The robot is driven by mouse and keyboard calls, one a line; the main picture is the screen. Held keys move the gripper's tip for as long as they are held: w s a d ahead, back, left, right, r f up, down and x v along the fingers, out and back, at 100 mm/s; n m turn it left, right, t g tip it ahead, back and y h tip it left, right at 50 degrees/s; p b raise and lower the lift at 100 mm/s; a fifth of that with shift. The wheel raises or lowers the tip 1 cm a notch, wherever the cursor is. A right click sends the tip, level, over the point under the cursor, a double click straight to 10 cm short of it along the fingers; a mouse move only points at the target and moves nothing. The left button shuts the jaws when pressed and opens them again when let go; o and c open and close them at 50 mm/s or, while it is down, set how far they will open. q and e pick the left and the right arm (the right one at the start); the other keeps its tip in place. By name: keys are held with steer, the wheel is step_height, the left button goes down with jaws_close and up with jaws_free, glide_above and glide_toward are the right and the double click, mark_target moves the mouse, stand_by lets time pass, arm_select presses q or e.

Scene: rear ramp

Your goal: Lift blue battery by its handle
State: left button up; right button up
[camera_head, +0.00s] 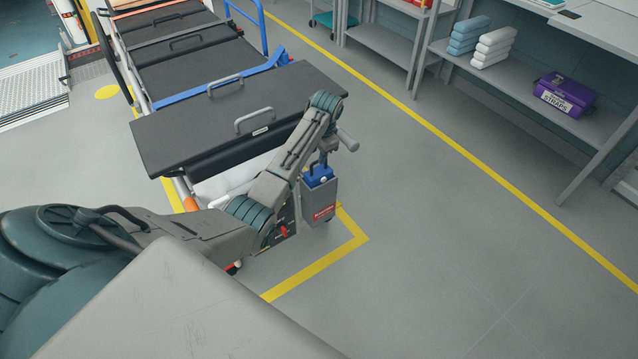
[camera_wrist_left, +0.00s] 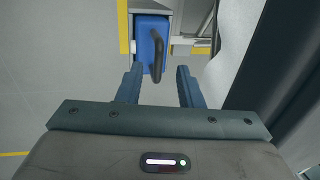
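The blue battery (camera_head: 318,178) sits upright in a grey housing (camera_head: 319,204) with a red label, low at the near end of the stretcher. In the left wrist view the battery (camera_wrist_left: 146,28) shows from above, with a dark looped handle (camera_wrist_left: 158,52) on top. My left gripper (camera_wrist_left: 160,70) is open, its two fingers apart. The handle's near end lies between the fingertips, and neither finger appears to touch it. In the head view my forearm and wrist hide most of this gripper, just above the battery. My right gripper is not in view.
The black-padded stretcher (camera_head: 190,70) with grey handles stands beside my left arm. A yellow floor line (camera_head: 315,268) runs around its near end. Shelves at the right hold folded towels (camera_head: 494,46) and a purple straps case (camera_head: 565,94). The floor between is clear.

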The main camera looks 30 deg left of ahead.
arm_select(q)
glide_above(319, 178)
steer(key=w+a, duration=0.2)
step_height(319, 178, down, 5)
steer(key=shift+d, duration=0.15)
steer(key=shift+f, duration=0.3)
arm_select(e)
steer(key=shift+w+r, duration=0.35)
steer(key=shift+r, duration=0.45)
arm_select(q)
steer(key=shift+r, duration=0.1)
steer(key=shift+c, duration=0.4)
jaws_close()
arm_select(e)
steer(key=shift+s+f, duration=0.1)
